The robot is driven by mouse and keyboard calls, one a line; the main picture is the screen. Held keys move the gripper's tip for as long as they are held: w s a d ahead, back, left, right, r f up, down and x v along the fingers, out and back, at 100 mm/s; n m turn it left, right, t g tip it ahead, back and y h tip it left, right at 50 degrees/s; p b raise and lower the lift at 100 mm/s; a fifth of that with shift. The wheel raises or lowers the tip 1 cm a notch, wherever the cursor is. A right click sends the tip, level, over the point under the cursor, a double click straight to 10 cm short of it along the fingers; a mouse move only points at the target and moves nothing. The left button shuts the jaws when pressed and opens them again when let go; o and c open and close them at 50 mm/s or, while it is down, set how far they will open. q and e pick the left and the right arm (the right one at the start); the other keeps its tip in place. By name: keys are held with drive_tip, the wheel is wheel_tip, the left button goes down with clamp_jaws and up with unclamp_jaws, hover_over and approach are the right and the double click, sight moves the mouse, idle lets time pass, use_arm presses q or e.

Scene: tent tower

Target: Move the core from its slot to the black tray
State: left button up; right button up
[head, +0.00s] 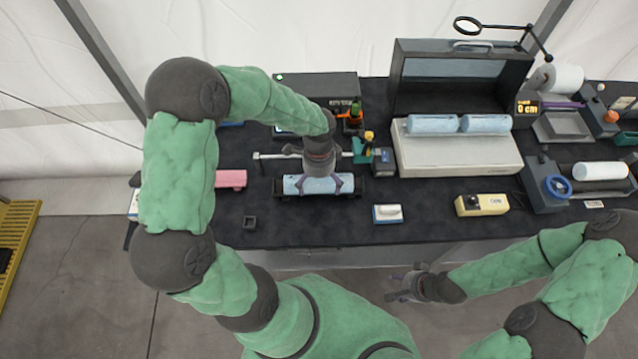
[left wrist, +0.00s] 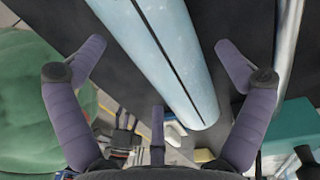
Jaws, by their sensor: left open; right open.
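A pale blue core (head: 318,185) lies lengthwise in a low black tray (head: 361,187) near the middle of the table. My left gripper (head: 320,178) is over it, fingers open on both sides of it. In the left wrist view the core (left wrist: 188,75) runs between the spread fingers, with a dark line along its length; I see no firm grip on it. More pale blue cores (head: 432,124) (head: 486,124) rest side by side in the white bed of an open case (head: 455,155) at the back right. My right gripper (head: 406,288) is open and empty, in front of the table's edge.
A metal rod with a teal clamp (head: 362,150) stands just behind the black tray. A pink block (head: 230,178), a small dark box (head: 249,223), a white block (head: 388,213) and a cream device (head: 481,205) lie around. A blue-wheeled machine (head: 557,187) stands right.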

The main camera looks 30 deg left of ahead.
use_arm(q)
wheel_tip(320, 180, up, 11)
drive_tip(key=shift+w+a, duration=0.25)
drive_tip(key=shift+w, duration=0.2)
drive_tip(key=shift+f, duration=0.1)
idle(0.4)
